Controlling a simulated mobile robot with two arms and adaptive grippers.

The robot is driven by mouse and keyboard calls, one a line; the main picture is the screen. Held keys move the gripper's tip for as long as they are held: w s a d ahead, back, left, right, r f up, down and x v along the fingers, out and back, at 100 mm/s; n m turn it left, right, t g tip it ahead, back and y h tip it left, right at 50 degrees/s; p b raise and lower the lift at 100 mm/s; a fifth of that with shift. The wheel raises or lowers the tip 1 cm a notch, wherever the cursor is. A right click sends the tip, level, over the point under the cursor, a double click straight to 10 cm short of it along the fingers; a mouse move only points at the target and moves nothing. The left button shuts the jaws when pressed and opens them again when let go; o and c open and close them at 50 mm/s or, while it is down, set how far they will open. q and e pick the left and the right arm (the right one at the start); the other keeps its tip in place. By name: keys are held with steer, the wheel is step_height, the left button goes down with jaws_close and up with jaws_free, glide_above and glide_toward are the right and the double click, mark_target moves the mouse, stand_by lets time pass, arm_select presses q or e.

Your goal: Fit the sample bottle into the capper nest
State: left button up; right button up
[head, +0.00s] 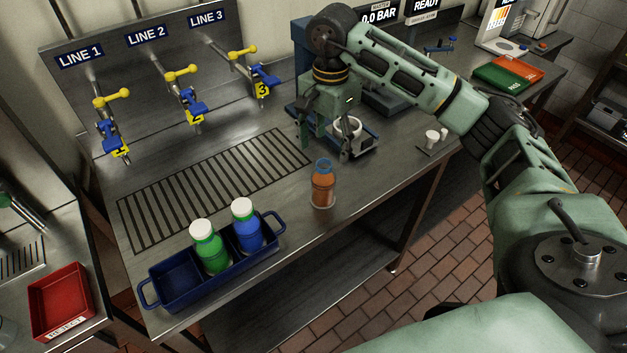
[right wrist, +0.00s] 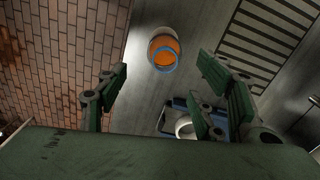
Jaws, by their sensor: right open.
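The sample bottle (head: 322,187), orange with an open blue neck, stands upright on the steel bench. It also shows in the right wrist view (right wrist: 164,52), beyond the fingers. The capper nest (head: 349,127) is a white ring on a blue machine behind the bottle, partly hidden by my right gripper; it also shows in the right wrist view (right wrist: 185,130). My right gripper (head: 325,143) is open and empty, pointing down in front of the capper, apart from the bottle. My left gripper is not in view.
A blue tray (head: 172,290) holds green (head: 208,252) and blue (head: 246,230) bottles with white caps. Valves with yellow handles (head: 182,75) line the back panel. White caps (head: 432,137) lie right of the capper. A red reject tray (head: 62,300) is at left. Bench around the sample bottle is clear.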

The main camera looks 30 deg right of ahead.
mark_target(327, 165)
step_height(327, 165, down, 6)
steer(key=b, duration=0.5)
steer(key=shift+s+r, duration=0.15)
steer(key=shift+f, duration=0.25)
step_height(327, 165, down, 2)
steer(key=shift+p, duration=0.35)
steer(key=shift+f, duration=0.4)
steer(key=f, duration=0.1)
steer(key=f+p, duration=0.2)
steer(key=shift+w+f, duration=0.25)
steer(key=shift+f, duration=0.6)
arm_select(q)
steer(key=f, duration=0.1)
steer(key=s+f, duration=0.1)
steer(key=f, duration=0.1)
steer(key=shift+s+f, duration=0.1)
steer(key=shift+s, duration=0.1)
